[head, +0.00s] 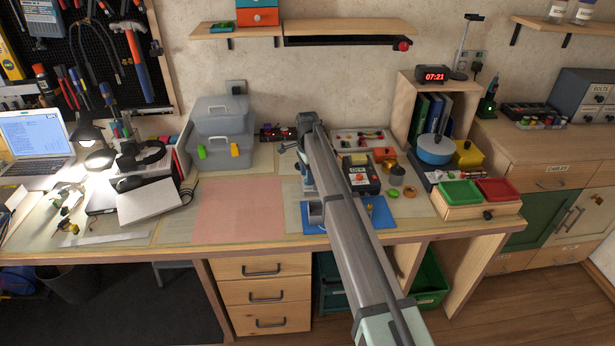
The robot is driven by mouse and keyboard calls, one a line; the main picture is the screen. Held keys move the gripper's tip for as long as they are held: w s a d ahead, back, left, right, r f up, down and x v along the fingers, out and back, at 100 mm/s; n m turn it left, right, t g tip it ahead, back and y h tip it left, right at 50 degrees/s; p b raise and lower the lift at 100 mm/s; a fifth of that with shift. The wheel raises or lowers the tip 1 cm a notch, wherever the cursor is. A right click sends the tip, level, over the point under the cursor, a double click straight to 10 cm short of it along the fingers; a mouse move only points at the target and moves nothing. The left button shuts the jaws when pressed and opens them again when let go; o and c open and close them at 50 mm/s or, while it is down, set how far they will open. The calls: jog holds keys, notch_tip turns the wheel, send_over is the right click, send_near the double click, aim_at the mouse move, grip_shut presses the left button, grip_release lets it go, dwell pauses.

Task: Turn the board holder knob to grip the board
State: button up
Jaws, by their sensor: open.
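My arm reaches in from the lower right across the bench, and its wrist bends down at the far end. My gripper (307,184) is small and partly hidden behind my own arm, low over the bench near the blue mat (378,213). It is open. A small grey block-like part (316,211) stands at the mat's left side, close below the gripper; it may be the board holder. I cannot make out its knob or a board, and my arm covers the middle of the mat. Whether the gripper touches anything cannot be told.
A soldering station (360,177) and small tins stand right of my arm. Farther right are a blue pot (436,150) and a wooden box with green (460,193) and red trays. A pink mat (238,208) lies clear to the left. Grey bins (222,150) stand behind it.

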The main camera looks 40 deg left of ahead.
notch_tip(320, 180, up, 13)
jog(key=shift+f, duration=0.15)
dwell(0.7)
jog(key=s+d+f, duration=0.3)
jog(key=d+f, duration=0.1)
jog(key=d, duration=0.6)
jog(key=s+d+f+t+h, duration=0.1)
jog(key=s+d+f, duration=0.35)
jog(key=d, duration=0.55)
jog(key=s+d+f, duration=0.3)
jog(key=d+f, duration=0.2)
jog(key=d, duration=0.6)
jog(key=s+d+f+n+g+h, duration=0.1)
jog(key=s+d+f+g, duration=0.1)
jog(key=d+f, duration=1.05)
jog(key=s+d+f+n+g, duration=0.1)
jog(key=s+d+f+n, duration=0.15)
jog(key=d+f, duration=1.05)
jog(key=s+d+f+g, duration=0.1)
jog(key=s+d+f, duration=0.3)
jog(key=s+d, duration=0.2)
jog(key=s+d+f+n+g+y, duration=0.1)
jog(key=s+d+f+g, duration=0.1)
jog(key=s+d+f, duration=0.2)
jog(key=s+d+f+n+g+y, duration=0.1)
jog(key=s+d+f, duration=0.4)
jog(key=s+d, duration=0.4)
jog(key=shift+s+d+g, duration=0.2)
jog(key=shift+s+g, duration=0.2)
jog(key=shift+s, duration=3.25)
